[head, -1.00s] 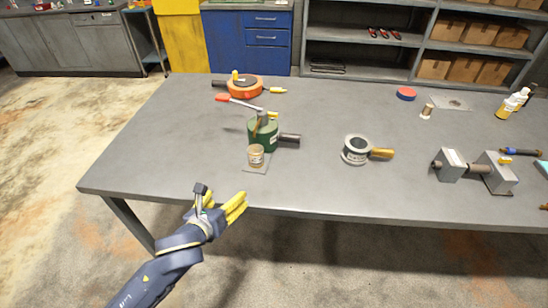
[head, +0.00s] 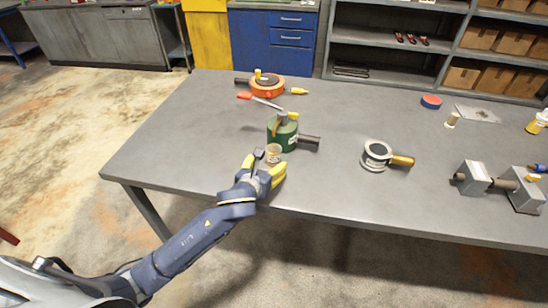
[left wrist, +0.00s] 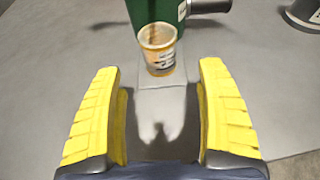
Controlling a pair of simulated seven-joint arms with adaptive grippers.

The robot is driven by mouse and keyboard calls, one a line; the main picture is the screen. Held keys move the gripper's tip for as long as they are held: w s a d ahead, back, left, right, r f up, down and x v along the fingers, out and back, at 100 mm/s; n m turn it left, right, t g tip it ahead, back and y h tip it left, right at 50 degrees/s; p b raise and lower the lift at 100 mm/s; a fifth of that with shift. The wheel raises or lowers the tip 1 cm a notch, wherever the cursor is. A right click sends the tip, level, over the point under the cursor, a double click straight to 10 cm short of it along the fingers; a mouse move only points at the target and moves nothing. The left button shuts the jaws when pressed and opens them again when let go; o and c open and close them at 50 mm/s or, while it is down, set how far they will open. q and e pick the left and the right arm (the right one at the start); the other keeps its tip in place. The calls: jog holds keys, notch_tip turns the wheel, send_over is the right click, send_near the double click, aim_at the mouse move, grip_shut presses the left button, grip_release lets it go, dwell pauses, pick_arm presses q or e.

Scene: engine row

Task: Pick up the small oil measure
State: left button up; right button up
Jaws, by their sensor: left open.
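The small oil measure appears to be the small tan cup with a printed label (head: 273,151). It stands upright on a pale mat at the table's front, close in front of the green engine-like unit (head: 286,135). My left gripper (head: 264,168) is open, with yellow fingers, at the table's front edge just short of the cup. In the left wrist view the cup (left wrist: 158,50) is beyond the fingertips, centred between the two spread fingers (left wrist: 159,75) and apart from both. My right gripper is not in view.
The green unit (left wrist: 150,12) stands right behind the cup, its dark pipe pointing right. An orange round unit (head: 267,88) and a red-handled tool (head: 262,101) lie farther back. A round pot with a brass handle (head: 378,153) is to the right, with clear table between.

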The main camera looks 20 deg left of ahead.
aim_at(271, 158)
pick_arm(q)
jog(key=shift+x, duration=4.2)
jog(key=c, duration=1.5)
jog(key=shift+r, duration=0.2)
